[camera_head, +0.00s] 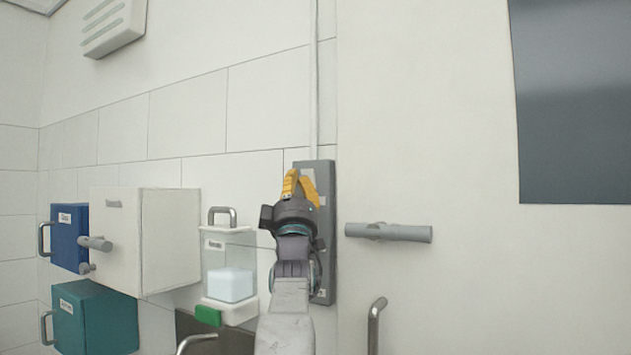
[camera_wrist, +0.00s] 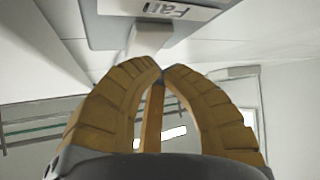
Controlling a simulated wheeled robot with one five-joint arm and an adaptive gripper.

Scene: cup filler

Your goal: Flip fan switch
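A tall grey switch panel (camera_head: 326,180) is fixed to the wall in the head view, partly hidden behind my arm. In the wrist view, a grey plate (camera_wrist: 105,8) bears a label reading "Fan" (camera_wrist: 176,9), seen upside down. A pale switch lever (camera_wrist: 150,40) sticks out just below that label. My gripper (camera_head: 298,178), with yellow fingers, is in front of the panel. In the wrist view, the fingertips (camera_wrist: 162,66) are drawn together, close to the lever, with nothing held between them. I cannot tell whether they touch it.
A white door with a grey handle (camera_head: 390,232) is right of the panel. A clear dispenser (camera_head: 229,262), a white cabinet (camera_head: 150,240), a blue box (camera_head: 68,236) and a teal box (camera_head: 95,318) are to the left. A handle (camera_head: 375,325) rises at lower right.

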